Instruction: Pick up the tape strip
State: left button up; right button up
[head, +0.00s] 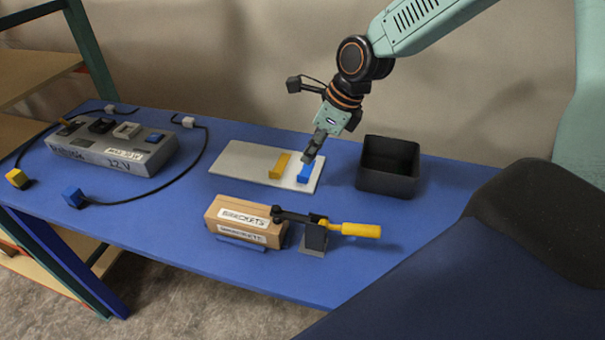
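A pale grey board (240,166) lies flat on the blue table. On it are a short yellow strip (279,165) and, to its right, a short blue piece (305,173). No label shows which of them is the tape strip. My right gripper (311,157) reaches down from above, its fingertips at the far end of the blue piece and partly covering it. At this size I cannot tell whether the fingers are closed on it or only touch or hover. My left gripper is out of view.
A black open bin (389,166) stands just right of the board. In front are a brown "BRACKETS" box (240,221) and a clamp with a yellow handle (355,230). A grey 12 V console (113,148) with cables and plugs sits at left.

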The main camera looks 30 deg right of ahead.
aim_at(305, 176)
jog(key=shift+s+d+f, duration=0.1)
jog(key=shift+d+f, duration=0.2)
jog(key=shift+f, duration=0.55)
jog(key=b+x, duration=0.2)
jog(key=x, duration=0.2)
jog(key=shift+s+a+f+b, duration=0.15)
jog(key=shift+s+f+b, duration=0.15)
jog(key=shift+b, duration=0.1)
jog(key=shift+w+a+f, duration=0.1)
jog(key=shift+f, duration=0.2)
jog(key=shift+d, duration=0.3)
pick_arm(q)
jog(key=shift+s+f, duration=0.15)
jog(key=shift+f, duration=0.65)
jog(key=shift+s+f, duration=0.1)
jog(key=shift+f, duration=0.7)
pick_arm(e)
jog(key=shift+a, duration=0.25)
grip_shut()
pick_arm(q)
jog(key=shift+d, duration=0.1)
pick_arm(e)
jog(key=shift+d, duration=0.15)
